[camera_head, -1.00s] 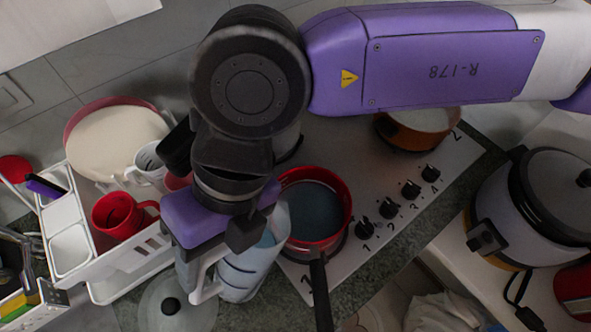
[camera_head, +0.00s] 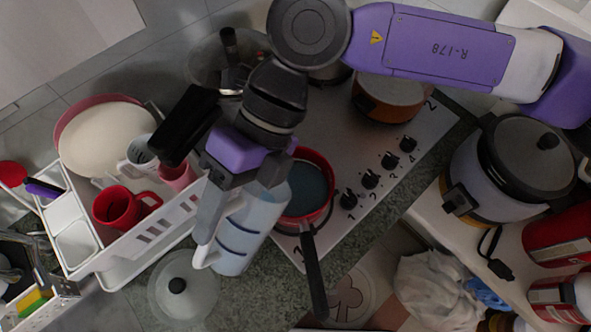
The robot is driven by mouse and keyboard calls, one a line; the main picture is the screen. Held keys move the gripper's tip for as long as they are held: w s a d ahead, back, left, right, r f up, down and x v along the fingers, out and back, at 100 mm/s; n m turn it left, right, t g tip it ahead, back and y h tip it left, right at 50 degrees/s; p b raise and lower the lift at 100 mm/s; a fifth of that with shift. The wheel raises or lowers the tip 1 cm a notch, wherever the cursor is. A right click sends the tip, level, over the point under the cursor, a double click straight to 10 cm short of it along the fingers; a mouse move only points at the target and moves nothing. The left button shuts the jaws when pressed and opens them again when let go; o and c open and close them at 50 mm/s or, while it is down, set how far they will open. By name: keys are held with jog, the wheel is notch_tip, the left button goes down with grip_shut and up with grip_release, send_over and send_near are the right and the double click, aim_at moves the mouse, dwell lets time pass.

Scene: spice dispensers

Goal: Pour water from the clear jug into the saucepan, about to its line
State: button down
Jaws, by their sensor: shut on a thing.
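The clear jug (camera_head: 246,238), with dark blue bands and a pale handle, is left of the red saucepan (camera_head: 327,206). My gripper (camera_head: 207,236) is shut on the jug at its handle side; the fingers partly hide the handle. The jug's upper end lies beside the saucepan's left rim and overlaps it in the picture; its exact tilt is hard to tell. The saucepan sits on the hob's front-left area with its black handle toward the front. Its inside looks dark blue-grey. I cannot make out its line or a stream of water.
A glass lid (camera_head: 196,302) lies on the counter by the jug. A white dish rack (camera_head: 122,258) with red mugs stands left. An orange pot (camera_head: 377,112) is farther back on the hob. A rice cooker (camera_head: 478,186) stands right. The hob (camera_head: 335,238) has knobs along its right.

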aim_at(235, 202)
jog(key=shift+w+d+r, duration=0.1)
jog(key=shift+w+r, duration=0.1)
jog(key=shift+r, duration=0.15)
dwell(0.4)
jog(key=shift+w+d+r+g+y+b, duration=0.25)
jog(key=shift+w+r+g+y+b, duration=0.15)
jog(key=shift+r+g, duration=0.2)
jog(key=shift+w+d+r+g+y+b, duration=0.2)
jog(key=shift+r+g+y+b, duration=0.1)
jog(key=shift+r+g+y, duration=0.25)
dwell(3.6)
